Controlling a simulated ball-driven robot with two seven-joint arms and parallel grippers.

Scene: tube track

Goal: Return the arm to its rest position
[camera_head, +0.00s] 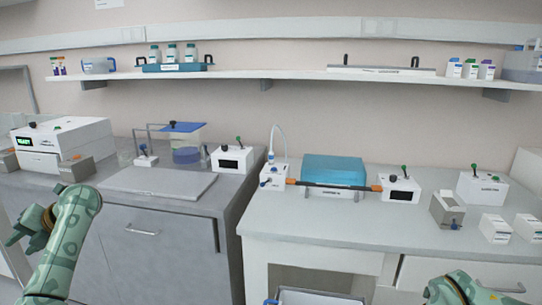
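My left arm (66,235) is raised at the lower left of the head view, in front of the grey bench. Its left gripper (20,229) points to the left, near the picture's left side. It is small and partly hidden by the arm, so I cannot tell whether its fingers are apart. I see nothing held in it. A part of my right arm (460,292) shows at the bottom right edge. My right gripper is out of view.
The grey bench (140,205) carries a white machine (68,140) and a flat plate (158,182). The white bench (300,218) carries a blue tank (333,169) and several small boxes. An open bin (320,297) is below. A shelf (300,74) runs along the wall.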

